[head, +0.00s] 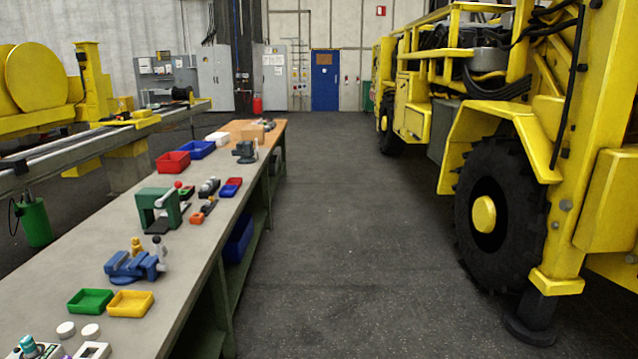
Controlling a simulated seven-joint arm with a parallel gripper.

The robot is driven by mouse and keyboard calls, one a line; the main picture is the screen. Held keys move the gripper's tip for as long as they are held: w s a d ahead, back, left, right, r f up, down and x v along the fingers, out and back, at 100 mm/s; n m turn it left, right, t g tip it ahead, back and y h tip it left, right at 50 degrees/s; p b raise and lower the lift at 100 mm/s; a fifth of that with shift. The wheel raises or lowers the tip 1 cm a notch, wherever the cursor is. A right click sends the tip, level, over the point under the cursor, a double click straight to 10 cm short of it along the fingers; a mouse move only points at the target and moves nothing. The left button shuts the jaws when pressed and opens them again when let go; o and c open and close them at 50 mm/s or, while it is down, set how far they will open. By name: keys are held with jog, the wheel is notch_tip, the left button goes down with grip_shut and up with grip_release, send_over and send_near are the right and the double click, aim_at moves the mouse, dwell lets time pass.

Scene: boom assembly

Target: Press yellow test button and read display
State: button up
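I cannot make out a yellow test button or a display in the head view. At the bottom left corner, a small pale unit (38,351) with a teal knob (27,343) on top lies on the workbench (75,252), cut off by the picture edge. A white block with a dark opening (92,350) lies beside it, and two round white pieces (66,329) lie just behind. My gripper is not in view.
A green tray (90,301), a yellow tray (130,304), a blue vise (130,266) and a green press (157,207) stand along the bench. A large yellow vehicle (600,205) fills the right side. The floor aisle (340,240) between them is clear.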

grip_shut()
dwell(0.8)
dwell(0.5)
